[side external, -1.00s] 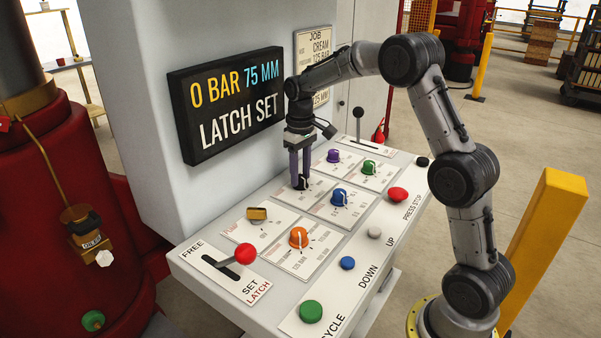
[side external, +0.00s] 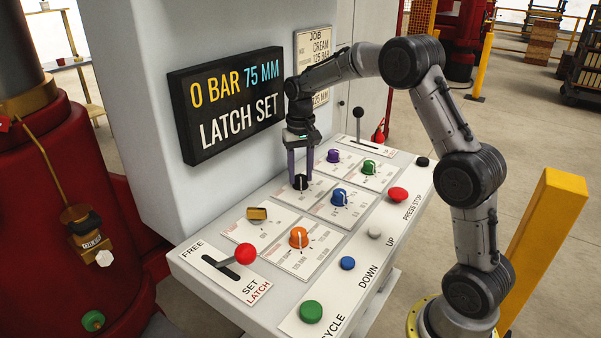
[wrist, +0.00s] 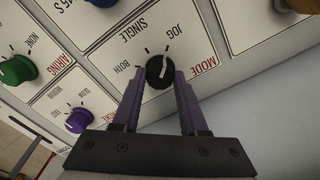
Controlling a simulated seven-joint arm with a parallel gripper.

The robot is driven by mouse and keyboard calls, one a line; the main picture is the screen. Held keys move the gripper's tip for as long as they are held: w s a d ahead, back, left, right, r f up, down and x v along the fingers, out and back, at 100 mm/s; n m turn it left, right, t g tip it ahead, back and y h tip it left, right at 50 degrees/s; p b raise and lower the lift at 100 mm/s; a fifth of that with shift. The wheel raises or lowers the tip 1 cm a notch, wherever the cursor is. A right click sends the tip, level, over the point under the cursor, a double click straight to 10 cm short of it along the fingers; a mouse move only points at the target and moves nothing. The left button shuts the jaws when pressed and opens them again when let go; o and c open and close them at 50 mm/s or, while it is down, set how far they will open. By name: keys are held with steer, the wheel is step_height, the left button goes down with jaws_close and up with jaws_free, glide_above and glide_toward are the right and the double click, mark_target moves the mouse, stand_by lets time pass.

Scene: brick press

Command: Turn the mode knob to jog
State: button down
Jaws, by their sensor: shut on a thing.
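The mode knob (wrist: 156,77) is black with a white pointer line. In the wrist view it sits on the panel card (wrist: 206,52) marked MODE, with BOTH, SINGLE and JOG printed around it. The pointer is turned to the JOG side. My gripper (wrist: 161,76) has its two purple fingers on opposite sides of the knob, shut on it. In the side view my gripper (side external: 301,178) reaches down from above to the knob (side external: 300,184), and the fingers partly hide it.
Purple (side external: 333,156), green (side external: 368,167), blue (side external: 339,197) and orange (side external: 298,238) knobs stand nearby on the panel. A red-balled latch lever (side external: 245,254) is at the front left. A row of push buttons, including a red one (side external: 398,195), runs along the right edge. The display (side external: 228,103) reads LATCH SET.

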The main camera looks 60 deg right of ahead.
mark_target(300, 177)
stand_by(0.3)
steer(key=shift+c, duration=2.2)
jaws_free()
step_height(300, 177, up, 14)
